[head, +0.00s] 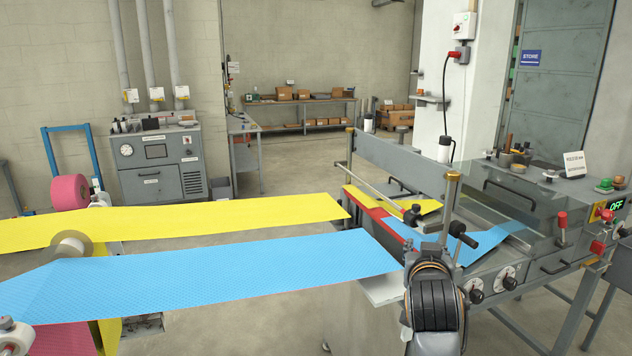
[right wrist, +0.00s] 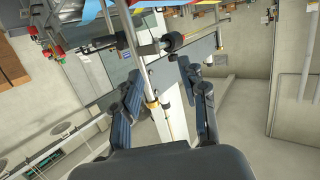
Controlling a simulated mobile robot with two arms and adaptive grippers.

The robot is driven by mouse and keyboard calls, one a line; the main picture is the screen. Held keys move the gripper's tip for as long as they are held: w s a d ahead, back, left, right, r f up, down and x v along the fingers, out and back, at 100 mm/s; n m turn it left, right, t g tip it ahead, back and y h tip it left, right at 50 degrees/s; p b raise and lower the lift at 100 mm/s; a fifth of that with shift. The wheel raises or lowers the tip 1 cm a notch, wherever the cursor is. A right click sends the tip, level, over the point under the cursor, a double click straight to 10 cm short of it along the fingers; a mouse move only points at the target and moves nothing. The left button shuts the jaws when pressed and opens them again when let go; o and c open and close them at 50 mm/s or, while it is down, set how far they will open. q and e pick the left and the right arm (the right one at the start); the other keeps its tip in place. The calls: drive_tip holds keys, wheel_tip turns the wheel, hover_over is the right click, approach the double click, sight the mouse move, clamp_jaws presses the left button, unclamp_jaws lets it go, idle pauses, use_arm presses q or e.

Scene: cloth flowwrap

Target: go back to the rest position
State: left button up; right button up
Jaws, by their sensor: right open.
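My right gripper (right wrist: 160,85) is open in the right wrist view, its two dark fingers spread apart with nothing held between them. A metal post with a brass part (right wrist: 152,103) shows in the gap beyond them; I cannot tell how far off. In the head view my right gripper and wrist (head: 435,295) stand at the near corner of the wrapping machine (head: 400,158), in front of the blue web's end; the fingertips are hard to make out there. My left gripper is in neither view.
A yellow web (head: 180,222) and a blue web (head: 200,275) run from the left into the machine. A roller bar with a black handle (head: 466,240) is close to my right gripper. Control knobs (head: 508,278) line the machine's front. Open floor (head: 300,300) lies below the webs.

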drive_tip(key=s+d+f+n+g+y, duration=0.1)
drive_tip(key=s+f+g, duration=0.2)
drive_tip(key=s+f, duration=0.6)
drive_tip(key=s+f+n+g+y, duration=0.15)
drive_tip(key=s+f, duration=0.45)
drive_tip(key=f, duration=0.6)
drive_tip(key=s+a+f+n+g+y, duration=0.1)
drive_tip(key=s+f+g, duration=0.4)
drive_tip(key=s, duration=0.8)
drive_tip(key=s+a+f+n+g+y, duration=0.15)
drive_tip(key=s+f, duration=0.45)
drive_tip(key=s, duration=0.7)
wheel_tip(320, 180, down, 27)
drive_tip(key=g, duration=0.2)
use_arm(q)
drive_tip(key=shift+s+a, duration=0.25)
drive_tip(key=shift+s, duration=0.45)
use_arm(e)
drive_tip(key=s+d+f+g, duration=0.1)
drive_tip(key=s+d+f, duration=0.2)
drive_tip(key=s+f, duration=1.2)
drive_tip(key=shift+s+f+h, duration=0.3)
drive_tip(key=shift+s+h, duration=0.1)
drive_tip(key=shift+s, duration=0.8)
